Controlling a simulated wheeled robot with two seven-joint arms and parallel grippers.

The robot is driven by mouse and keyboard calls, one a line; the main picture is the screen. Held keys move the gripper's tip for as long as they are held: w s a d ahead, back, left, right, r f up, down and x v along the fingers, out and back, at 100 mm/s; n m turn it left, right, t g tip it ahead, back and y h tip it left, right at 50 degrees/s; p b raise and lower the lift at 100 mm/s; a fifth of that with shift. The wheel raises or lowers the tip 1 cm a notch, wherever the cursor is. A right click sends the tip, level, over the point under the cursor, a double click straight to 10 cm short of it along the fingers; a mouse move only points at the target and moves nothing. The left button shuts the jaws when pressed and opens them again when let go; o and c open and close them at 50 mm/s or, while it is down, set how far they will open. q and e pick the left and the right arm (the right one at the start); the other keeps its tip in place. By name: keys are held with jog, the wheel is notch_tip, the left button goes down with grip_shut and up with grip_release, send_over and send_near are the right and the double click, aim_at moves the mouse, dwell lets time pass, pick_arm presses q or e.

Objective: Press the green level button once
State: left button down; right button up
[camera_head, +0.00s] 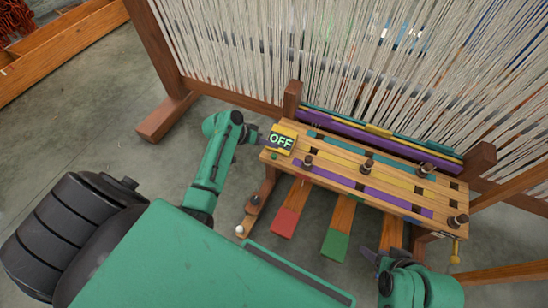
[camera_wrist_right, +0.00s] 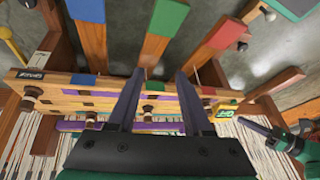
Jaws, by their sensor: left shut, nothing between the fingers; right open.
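A small green button-like spot (camera_head: 275,156) sits on the front edge of the wooden loom panel (camera_head: 330,148), below a yellow-framed sign reading OFF (camera_head: 282,139). The sign also shows in the right wrist view (camera_wrist_right: 226,112). A green-ended wooden pedal (camera_head: 335,245) hangs in front of the panel; its green end also shows in the right wrist view (camera_wrist_right: 168,18). My left gripper (camera_head: 266,141) is shut and empty beside the sign; I cannot tell whether it touches. My right gripper (camera_wrist_right: 158,74) is open and empty over the panel's front, near the green pedal's shaft.
A red-ended pedal (camera_head: 286,222) is left of the green one, and a blue-ended pedal (camera_wrist_right: 87,10) is on its other side. Several dark pegs, one (camera_head: 367,162) midway, stand on the panel. Pale warp threads (camera_head: 300,50) rise behind. Floor (camera_head: 70,130) is clear at left.

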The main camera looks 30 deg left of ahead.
aim_at(274, 156)
pick_arm(q)
notch_tip(274, 156, down, 3)
jog(key=shift+f+b, duration=0.2)
jog(key=shift+b, duration=1.05)
jog(key=shift+f, duration=0.15)
pick_arm(e)
jog(key=w+a+f+t+y, duration=0.2)
jog(key=a+f+t, duration=0.1)
jog(key=a, duration=0.3)
jog(key=shift+w+a+f+t+y, duration=0.2)
jog(key=shift+w+f+t+y, duration=0.1)
jog(key=shift+t, duration=0.1)
pick_arm(q)
jog(key=shift+f, duration=0.15)
jog(key=shift+f, duration=0.25)
pick_arm(e)
jog(key=shift+f, duration=0.1)
